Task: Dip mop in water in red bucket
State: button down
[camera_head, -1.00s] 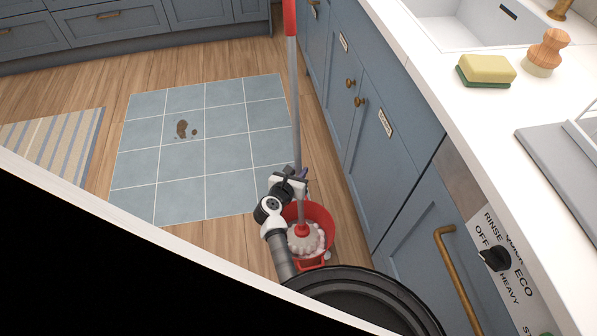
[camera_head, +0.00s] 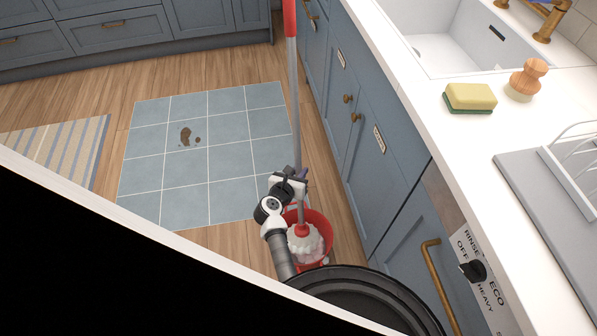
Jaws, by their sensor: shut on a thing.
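The mop has a grey pole (camera_head: 297,110) with a red grip (camera_head: 289,18) at its top, and stands nearly upright. Its white head (camera_head: 303,242) with a red collar is inside the red bucket (camera_head: 327,228) on the wood floor. My gripper (camera_head: 298,183) is shut on the lower part of the pole, just above the bucket. My gripper and wrist cover part of the bucket's left side. I cannot tell the water level or how deep the head sits.
Brown spots (camera_head: 187,136) mark the blue tiled patch (camera_head: 160,183) left of the bucket. Blue cabinets (camera_head: 360,140) stand close on the right, under a white counter with a sponge (camera_head: 470,96), a wooden brush (camera_head: 527,78) and a sink (camera_head: 445,35). A striped rug (camera_head: 65,150) lies left.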

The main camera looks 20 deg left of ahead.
notch_tip(320, 180, up, 18)
jog(key=p, duration=1.4)
jog(key=shift+p, duration=0.35)
jog(key=shift+f, duration=0.15)
dwell(0.4)
